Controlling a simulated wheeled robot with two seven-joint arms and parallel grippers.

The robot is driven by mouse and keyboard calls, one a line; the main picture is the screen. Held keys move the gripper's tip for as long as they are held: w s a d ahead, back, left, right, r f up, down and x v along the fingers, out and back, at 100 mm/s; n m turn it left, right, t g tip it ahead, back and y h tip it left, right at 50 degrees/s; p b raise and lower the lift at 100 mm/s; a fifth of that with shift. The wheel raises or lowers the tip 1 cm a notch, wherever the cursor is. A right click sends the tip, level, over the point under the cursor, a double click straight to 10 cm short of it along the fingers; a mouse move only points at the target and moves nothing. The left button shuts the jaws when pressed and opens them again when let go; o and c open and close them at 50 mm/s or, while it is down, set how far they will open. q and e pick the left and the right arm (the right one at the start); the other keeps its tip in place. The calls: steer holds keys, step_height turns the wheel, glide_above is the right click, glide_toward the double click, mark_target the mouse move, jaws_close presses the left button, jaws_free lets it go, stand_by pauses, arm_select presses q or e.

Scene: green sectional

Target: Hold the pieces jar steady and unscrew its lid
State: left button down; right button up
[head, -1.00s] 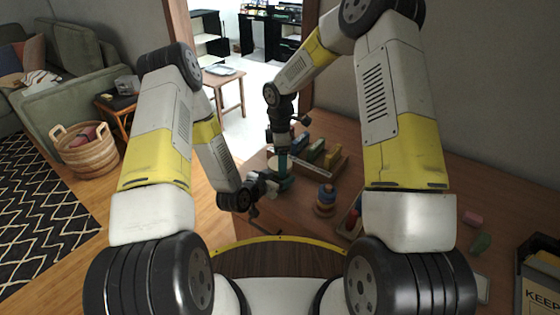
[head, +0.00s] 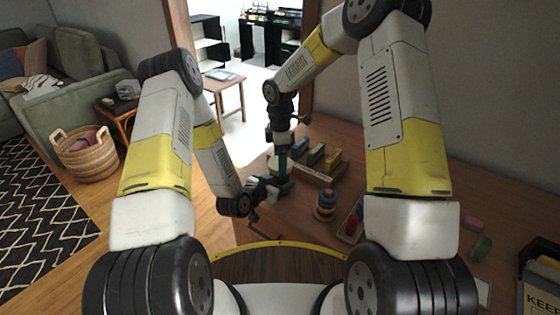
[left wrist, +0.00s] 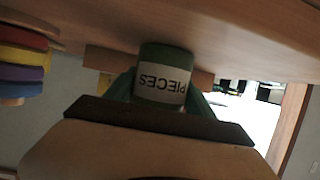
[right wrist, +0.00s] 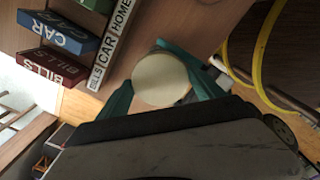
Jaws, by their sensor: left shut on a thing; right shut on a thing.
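The green pieces jar (left wrist: 166,60), with a white "PIECES" label that reads upside down, shows in the left wrist view. My left gripper (head: 270,187) is shut around its sides, with a finger on each side. The round cream lid (right wrist: 160,80) fills the space between the teal fingers of my right gripper (head: 282,168), which is shut on it from above. The lid hides the jar in the right wrist view. In the head view the grippers cover most of the jar, and whether the lid has turned or lifted cannot be told.
A wooden rack (head: 318,174) with several labelled coloured blocks stands just behind the jar on the wooden table (head: 405,222). A ring stacker (head: 325,204) stands to the right, near a tray (head: 348,232) of coloured pieces. A black box (head: 541,275) is at the far right.

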steer(key=shift+r, duration=2)
arm_select(q)
steer(key=shift+c, duration=1.3)
jaws_free()
